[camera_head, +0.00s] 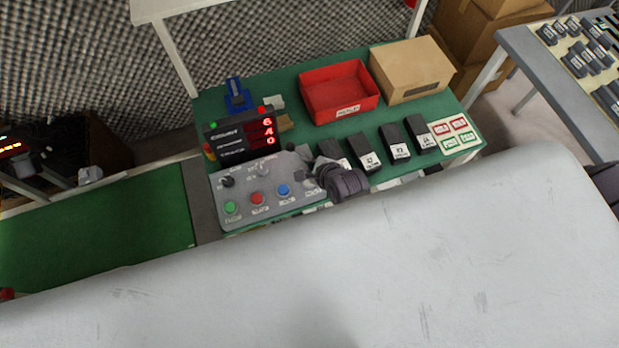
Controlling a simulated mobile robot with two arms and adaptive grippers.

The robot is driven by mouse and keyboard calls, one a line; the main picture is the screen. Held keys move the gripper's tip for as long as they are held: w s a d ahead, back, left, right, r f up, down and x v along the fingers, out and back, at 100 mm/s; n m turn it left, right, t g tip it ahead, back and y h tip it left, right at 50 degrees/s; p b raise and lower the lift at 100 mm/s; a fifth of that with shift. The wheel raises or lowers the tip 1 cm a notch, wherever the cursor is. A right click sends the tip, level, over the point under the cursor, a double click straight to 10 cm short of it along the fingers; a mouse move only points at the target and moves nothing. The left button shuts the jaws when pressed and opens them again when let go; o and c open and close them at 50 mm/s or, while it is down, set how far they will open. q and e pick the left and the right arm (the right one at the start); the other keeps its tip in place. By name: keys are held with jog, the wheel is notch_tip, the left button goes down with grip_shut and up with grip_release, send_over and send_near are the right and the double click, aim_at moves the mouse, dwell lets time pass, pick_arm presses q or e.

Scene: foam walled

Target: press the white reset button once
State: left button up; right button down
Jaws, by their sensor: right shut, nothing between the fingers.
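A grey control panel (238,185) lies on the green-topped bench (292,88). It carries a green button (230,207), a red button (257,198), a blue button (284,190) and dark knobs. I cannot make out a white button; the panel's right end is partly covered by my right gripper (319,168). That gripper is dark grey and shut, with nothing held. It is over or beside the panel's right end; I cannot tell whether it touches. My left gripper is not in view.
A black counter display (238,137) with red digits stands behind the panel. A red bin (339,92) and a cardboard box (411,70) stand at the back. Several black labelled blocks (394,143) line the right side, near a label card (455,133).

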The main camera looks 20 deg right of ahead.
notch_tip(320, 180, down, 8)
jog(key=b, duration=0.7)
jog(key=shift+b, duration=0.4)
jog(key=shift+f, duration=0.45)
jog(key=shift+f, duration=0.15)
dwell(0.3)
jog(key=shift+f, duration=0.25)
jog(key=shift+f+b, duration=0.45)
jog(key=shift+f, duration=0.1)
dwell(0.7)
jog(key=shift+r, duration=0.1)
jog(key=shift+r+p, duration=0.9)
jog(key=shift+p, duration=0.25)
